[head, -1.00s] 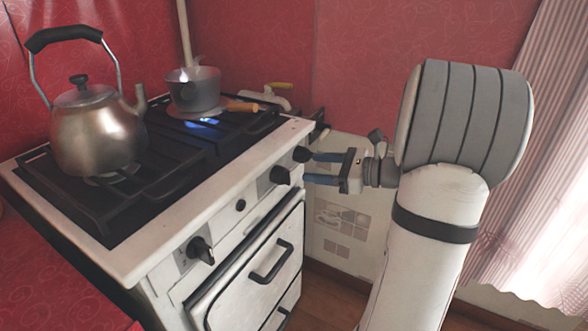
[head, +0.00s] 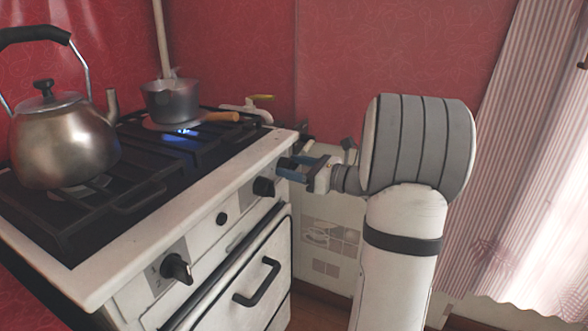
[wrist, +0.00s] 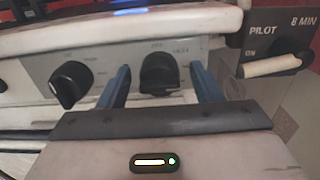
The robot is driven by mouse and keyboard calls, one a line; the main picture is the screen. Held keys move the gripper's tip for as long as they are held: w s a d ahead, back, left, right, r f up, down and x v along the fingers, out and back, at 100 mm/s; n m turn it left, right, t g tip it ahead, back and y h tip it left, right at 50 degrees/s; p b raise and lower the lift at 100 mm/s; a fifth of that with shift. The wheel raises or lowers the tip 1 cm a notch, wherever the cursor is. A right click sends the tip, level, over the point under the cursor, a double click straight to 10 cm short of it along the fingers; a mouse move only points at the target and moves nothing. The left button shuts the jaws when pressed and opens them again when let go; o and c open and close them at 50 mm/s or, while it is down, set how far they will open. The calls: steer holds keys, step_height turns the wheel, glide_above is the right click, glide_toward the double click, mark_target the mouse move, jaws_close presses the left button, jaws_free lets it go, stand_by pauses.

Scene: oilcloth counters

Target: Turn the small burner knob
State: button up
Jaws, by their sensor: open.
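A white stove has black knobs on its front panel. In the wrist view, the rightmost knob (wrist: 158,74), black with a grip bar, sits between my two blue fingers. My gripper (wrist: 162,82) is open, with one finger on each side of this knob; I cannot tell whether either touches it. Another black knob (wrist: 69,84) is to the left, outside the fingers; it shows in the head view (head: 264,187). In the head view my gripper (head: 290,168) is at the right end of the panel, largely hiding the rightmost knob. No label readable here names the small burner.
A steel kettle (head: 68,140) stands on the left of the hob. A saucepan (head: 171,101) with a wooden handle stands at the back over a lit blue flame (head: 183,131). An oven handle (head: 257,283) juts out below. A pale lever (wrist: 272,67) is right of the knobs.

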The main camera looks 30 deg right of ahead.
steer(key=shift+c, duration=0.2)
steer(key=c, duration=0.9)
steer(key=n+b, duration=0.3)
steer(key=n, duration=0.2)
steer(key=shift+f, duration=0.15)
steer(key=n+b, duration=0.3)
steer(key=n, duration=0.1)
steer(key=shift+s+a, duration=0.1)
steer(key=n+b, duration=0.1)
steer(key=n, duration=0.7)
steer(key=shift+n, duration=0.4)
